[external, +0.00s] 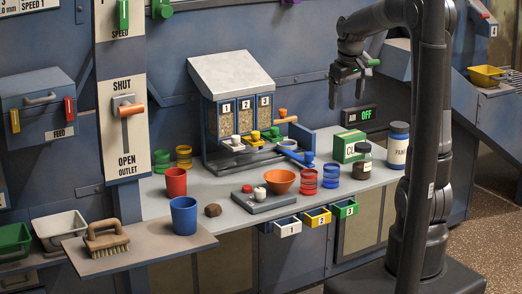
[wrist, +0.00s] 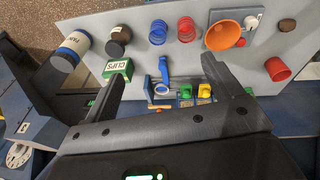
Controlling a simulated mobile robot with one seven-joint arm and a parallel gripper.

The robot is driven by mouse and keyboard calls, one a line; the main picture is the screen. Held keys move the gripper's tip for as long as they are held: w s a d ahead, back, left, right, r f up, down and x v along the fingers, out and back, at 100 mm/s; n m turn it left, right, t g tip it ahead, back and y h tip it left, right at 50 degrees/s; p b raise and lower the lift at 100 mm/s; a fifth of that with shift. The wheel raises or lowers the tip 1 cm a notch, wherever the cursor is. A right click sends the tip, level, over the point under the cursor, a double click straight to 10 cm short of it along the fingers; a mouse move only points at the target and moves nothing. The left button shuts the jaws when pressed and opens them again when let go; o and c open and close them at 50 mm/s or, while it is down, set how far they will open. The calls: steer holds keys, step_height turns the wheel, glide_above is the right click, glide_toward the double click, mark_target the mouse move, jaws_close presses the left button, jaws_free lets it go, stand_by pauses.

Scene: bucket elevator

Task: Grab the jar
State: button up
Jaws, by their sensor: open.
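The jar (external: 362,163) is small and dark-lidded, with a brownish body and a light label. It stands upright on the right part of the grey counter, in front of the green CLIPS box (external: 350,146). In the wrist view the jar (wrist: 118,41) is at the upper left, seen from above, beyond the left fingertip. My gripper (external: 347,94) is open and empty. It hangs above the counter, higher than the jar and apart from it. In the wrist view both fingers of my gripper (wrist: 161,68) are spread, with nothing held between them.
A PAINT can (external: 397,145) stands right of the jar. Red rings (external: 308,182), blue rings (external: 331,176) and an orange bowl (external: 280,181) are to its left. A blue-handled tool (external: 296,153) lies behind. Open numbered drawers (external: 317,217) stick out from the counter front.

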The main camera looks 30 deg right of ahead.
steer(key=w+d+f+g, duration=0.2)
steer(key=w+d+f, duration=0.5)
steer(key=w+d, duration=0.15)
steer(key=n+y, duration=0.1)
glide_above(362, 144)
step_height(362, 144, down, 8)
steer(key=shift+a, duration=0.15)
steer(key=shift+f, duration=0.35)
step_height(362, 144, down, 5)
steer(key=shift+f, duration=0.1)
steer(key=f, duration=0.5)
steer(key=shift+s, duration=0.35)
steer(key=c, duration=1.3)
